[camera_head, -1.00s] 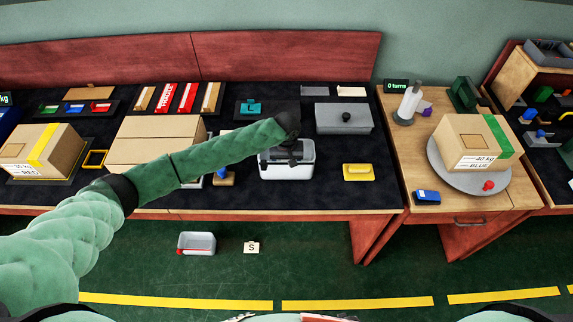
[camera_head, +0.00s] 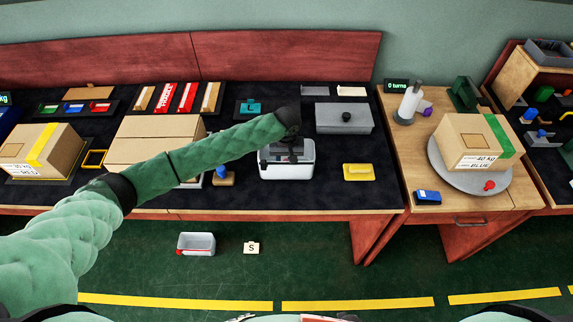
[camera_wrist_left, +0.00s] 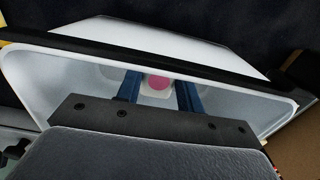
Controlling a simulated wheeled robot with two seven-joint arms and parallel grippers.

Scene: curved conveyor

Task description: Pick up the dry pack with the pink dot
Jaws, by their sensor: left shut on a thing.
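The dry pack (camera_wrist_left: 158,84) is a small white piece with a pink dot on its face. In the left wrist view it sits between the two blue fingers of my left gripper (camera_wrist_left: 160,92), which is shut on it. The gripper reaches into a white bin (camera_wrist_left: 60,80), whose pale inner walls surround the fingers. In the head view my left gripper (camera_head: 287,158) is over the white bin (camera_head: 288,173) on the dark bench, and the pack is hidden there. My right gripper is not in view.
A yellow block (camera_head: 358,172) lies right of the bin, and a grey lidded box (camera_head: 343,118) stands behind it. A large cardboard box (camera_head: 150,140) is to the left under my arm. A small grey bin (camera_head: 197,243) is on the floor.

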